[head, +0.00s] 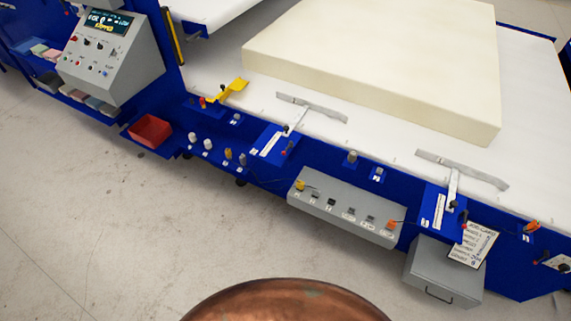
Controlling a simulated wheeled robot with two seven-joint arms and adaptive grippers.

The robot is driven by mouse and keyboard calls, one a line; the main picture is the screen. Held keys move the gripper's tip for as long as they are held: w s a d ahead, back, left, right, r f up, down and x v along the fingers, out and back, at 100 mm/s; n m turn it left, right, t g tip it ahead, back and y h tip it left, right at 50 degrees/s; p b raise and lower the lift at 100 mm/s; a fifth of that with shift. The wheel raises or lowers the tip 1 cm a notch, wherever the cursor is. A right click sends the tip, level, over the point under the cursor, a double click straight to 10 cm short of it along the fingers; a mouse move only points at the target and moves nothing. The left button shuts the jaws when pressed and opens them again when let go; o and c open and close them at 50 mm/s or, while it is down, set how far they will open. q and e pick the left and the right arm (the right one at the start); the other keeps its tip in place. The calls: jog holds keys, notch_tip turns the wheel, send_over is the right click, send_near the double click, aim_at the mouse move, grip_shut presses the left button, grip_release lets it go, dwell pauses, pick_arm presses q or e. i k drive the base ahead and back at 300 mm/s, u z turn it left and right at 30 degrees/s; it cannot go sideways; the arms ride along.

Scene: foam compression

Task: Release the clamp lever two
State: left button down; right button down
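Two clamps sit along the front edge of the blue machine. The left clamp (296,122) has a metal arm reaching to a flat grey bar on the white bed. A small lever with a red end (284,153) is beside its blue labelled plate. The right clamp (453,187) is alike, with a red-ended lever (463,227) beside its plate. Both bars lie in front of the large cream foam block (375,65). The labels are too small to read, so I cannot tell which lever is number two. Neither of my grippers is in view.
A grey control box (345,207) with several knobs and a grey drawer box (443,272) hang on the front. A job card (474,246) is beside the right clamp. A sloped console (105,58) and a red bin (150,131) are at left. The floor in front is clear.

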aim_at(291, 143)
jog(key=u, duration=0.8)
jog(key=i, duration=1.15)
jog(key=z, duration=0.05)
